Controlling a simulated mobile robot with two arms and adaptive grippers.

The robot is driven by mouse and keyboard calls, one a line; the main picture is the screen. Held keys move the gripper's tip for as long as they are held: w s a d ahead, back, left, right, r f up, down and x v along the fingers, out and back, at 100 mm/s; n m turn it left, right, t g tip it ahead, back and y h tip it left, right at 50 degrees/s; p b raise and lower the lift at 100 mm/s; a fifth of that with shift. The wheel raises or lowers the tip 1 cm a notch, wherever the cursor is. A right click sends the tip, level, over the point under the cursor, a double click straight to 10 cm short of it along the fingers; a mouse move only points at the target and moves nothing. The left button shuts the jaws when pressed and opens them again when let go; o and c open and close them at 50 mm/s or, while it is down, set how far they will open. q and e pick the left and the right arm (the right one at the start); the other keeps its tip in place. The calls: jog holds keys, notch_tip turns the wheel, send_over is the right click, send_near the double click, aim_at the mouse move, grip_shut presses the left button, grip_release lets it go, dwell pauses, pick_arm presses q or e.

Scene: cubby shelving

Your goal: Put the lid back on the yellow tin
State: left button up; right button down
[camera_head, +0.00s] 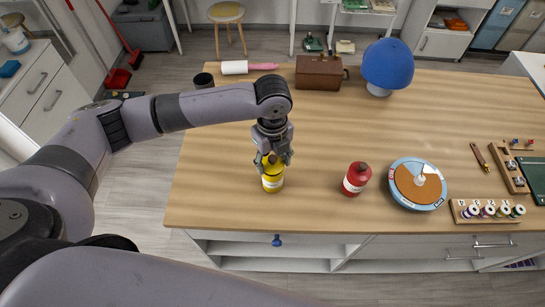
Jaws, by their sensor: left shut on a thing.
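The yellow tin (272,184) stands upright near the front edge of the wooden worktop, with a pale label on its side. My left gripper (273,158) points down right at the top of the tin. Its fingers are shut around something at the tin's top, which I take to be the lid. The fingers hide the lid and the tin's mouth, so I cannot tell whether the lid sits on the tin or just above it. My right gripper is out of view.
A spool rack (487,211) lies farther right. A brown box (319,73) and blue dome lamp (388,64) stand at the back. The worktop's middle is clear.

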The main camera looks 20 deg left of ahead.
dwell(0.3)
pick_arm(q)
jog(key=o, duration=1)
jog(key=shift+o, duration=0.3)
jog(key=o, duration=0.4)
jog(key=shift+o, duration=0.2)
jog(key=shift+r, duration=0.1)
notch_tip(320, 180, up, 5)
jog(key=p, duration=0.5)
jog(key=shift+r, duration=0.9)
